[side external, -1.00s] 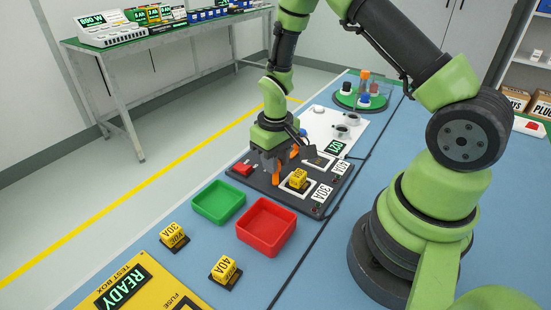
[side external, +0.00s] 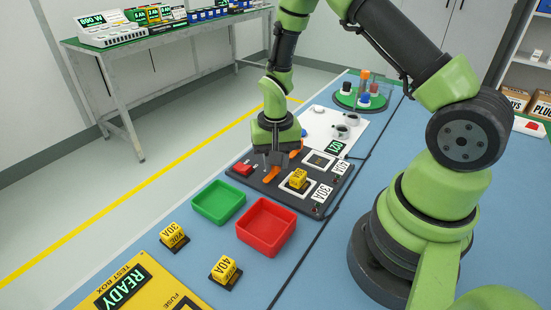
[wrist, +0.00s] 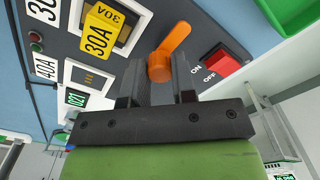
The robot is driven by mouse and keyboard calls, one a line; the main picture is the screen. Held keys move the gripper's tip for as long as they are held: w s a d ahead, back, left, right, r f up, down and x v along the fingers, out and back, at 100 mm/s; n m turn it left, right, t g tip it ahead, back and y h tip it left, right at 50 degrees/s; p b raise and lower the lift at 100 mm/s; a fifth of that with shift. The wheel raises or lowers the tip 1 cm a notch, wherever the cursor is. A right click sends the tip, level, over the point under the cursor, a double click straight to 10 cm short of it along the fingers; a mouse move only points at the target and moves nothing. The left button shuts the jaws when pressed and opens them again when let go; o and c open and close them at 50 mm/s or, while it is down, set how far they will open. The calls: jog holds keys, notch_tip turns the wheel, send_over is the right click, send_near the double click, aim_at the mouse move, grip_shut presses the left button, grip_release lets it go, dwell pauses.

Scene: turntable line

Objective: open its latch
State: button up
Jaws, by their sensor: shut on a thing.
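The orange latch (wrist: 175,47) lies on the dark panel (wrist: 215,25) beside the yellow 30A fuse (wrist: 97,36). Its round end is at my gripper's fingertips (wrist: 160,80), and its arm points away from the fuse block. My gripper is shut on the latch. In the side view, my gripper (side external: 273,165) is low over the panel, and the latch (side external: 270,174) shows just below the fingers. The 30A fuse (side external: 298,179) sits upright in its socket to the right. The fingers partly hide the latch's round end.
A red switch (wrist: 209,67) marked ON and OFF is close by the latch. A 40A socket (side external: 318,160) without a fuse lies behind the 30A fuse. Green (side external: 197,206) and red (side external: 244,228) bins and a loose 40A fuse (side external: 225,268) stand in front.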

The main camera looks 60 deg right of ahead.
dwell(0.4)
jog(key=o, duration=0.9)
jog(key=shift+o, duration=0.2)
jog(key=shift+r, duration=0.1)
notch_tip(320, 180, up, 10)
jog(key=s+a+r+n+t, duration=0.1)
jog(key=s+a+r+t, duration=0.15)
jog(key=r, duration=0.35)
jog(key=s+a+r+n+t, duration=0.1)
jog(key=s+a+r, duration=0.15)
jog(key=r, duration=0.35)
jog(key=s+a+r+n+t+y, duration=0.2)
jog(key=s+r, duration=0.3)
jog(key=s, duration=0.5)
jog(key=shift+a+r+n+t, duration=0.15)
jog(key=shift+a+n+t, duration=0.45)
jog(key=shift+t, duration=0.25)
